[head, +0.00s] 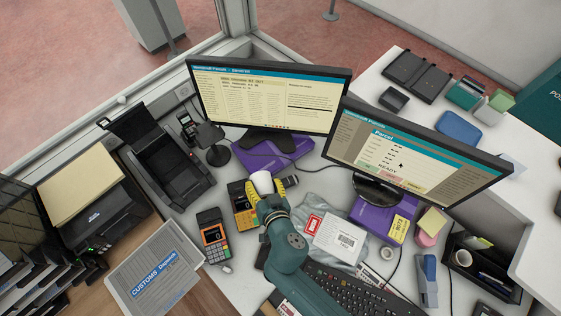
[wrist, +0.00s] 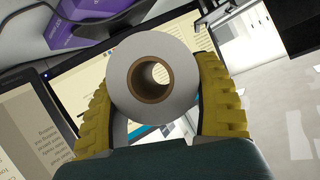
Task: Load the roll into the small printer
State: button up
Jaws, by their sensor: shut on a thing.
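My gripper (head: 265,190) is shut on a white paper roll (head: 262,181), held above the middle of the counter. In the wrist view, the roll (wrist: 190,72) faces the camera with its brown cardboard core open, and a yellow finger lies along each side of it. A small black printer (head: 172,172) stands left of my gripper with its lid raised at the back left and its dark bay exposed. The roll is apart from the printer. My gripper hides part of the counter beneath it.
A payment terminal (head: 213,236) and a yellow-orange device (head: 242,207) are near my gripper. A black scanner stand (head: 212,139) is close behind the printer. A larger printer (head: 98,212) and a customs binder (head: 153,270) are left. Two monitors (head: 268,97) (head: 409,155) rise behind.

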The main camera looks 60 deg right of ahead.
jog(key=s+d+f+m+g+h+b, duration=0.4)
jog(key=s+d+f+b, duration=0.3)
jog(key=d+f+b, duration=0.4)
jog(key=m+g+b, duration=0.3)
jog(key=b, duration=0.1)
send_over(316, 186)
jog(key=f, duration=0.1)
jog(key=f+b, duration=0.1)
jog(key=f, duration=0.3)
jog(key=f+b, duration=0.2)
jog(key=f, duration=0.2)
jog(key=shift+d+f, duration=0.2)
jog(key=shift+f, duration=0.45)
jog(key=shift+f+b, duration=0.2)
jog(key=shift+b, duration=0.25)
jog(key=o, duration=1.3)
jog(key=shift+c, duration=0.2)
